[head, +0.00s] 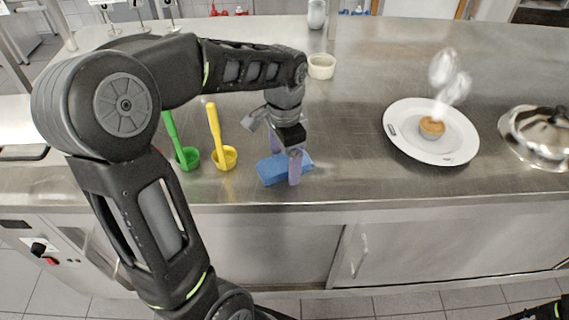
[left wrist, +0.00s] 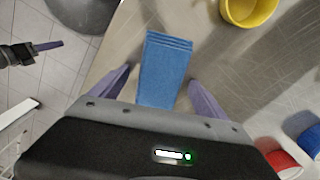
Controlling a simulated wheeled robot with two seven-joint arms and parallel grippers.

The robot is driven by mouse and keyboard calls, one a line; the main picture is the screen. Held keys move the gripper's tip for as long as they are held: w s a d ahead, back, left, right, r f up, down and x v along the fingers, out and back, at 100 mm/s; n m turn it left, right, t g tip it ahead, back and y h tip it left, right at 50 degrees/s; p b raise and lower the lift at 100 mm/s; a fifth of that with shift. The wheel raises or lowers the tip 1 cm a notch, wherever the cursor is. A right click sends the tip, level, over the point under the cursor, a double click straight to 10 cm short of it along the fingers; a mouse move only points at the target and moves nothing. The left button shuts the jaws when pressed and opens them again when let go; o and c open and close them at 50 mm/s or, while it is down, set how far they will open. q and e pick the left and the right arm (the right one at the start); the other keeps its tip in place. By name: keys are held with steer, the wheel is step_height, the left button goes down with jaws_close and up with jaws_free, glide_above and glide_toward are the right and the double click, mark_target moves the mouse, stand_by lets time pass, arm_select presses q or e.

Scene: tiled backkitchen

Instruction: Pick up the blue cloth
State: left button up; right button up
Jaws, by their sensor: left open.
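The blue cloth (head: 272,171) lies folded on the steel counter near its front edge in the head view. In the left wrist view the cloth (left wrist: 165,68) is a narrow folded stack reaching in between the fingers. My left gripper (head: 287,157) is open over the cloth, pointing down, with one purple finger on the near side and one on the far side. The wrist view shows the left gripper's fingers (left wrist: 158,92) either side of the cloth, with gaps. A gripper with a purple finger, likely my right (left wrist: 32,52), shows at the left, away from the counter.
Yellow (head: 224,158) and green (head: 187,157) long-handled cups stand left of the cloth. A red cup (left wrist: 278,158) shows in the wrist view. A white plate (head: 400,145) with a small pastry, and a metal lid (head: 530,135), are at the right. The counter between cloth and plate is clear.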

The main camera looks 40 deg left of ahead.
mark_target(285, 162)
arm_select(q)
steer(key=shift+c, duration=0.2)
steer(key=c, duration=1.6)
steer(key=shift+o, duration=0.2)
step_height(285, 162, up, 10)
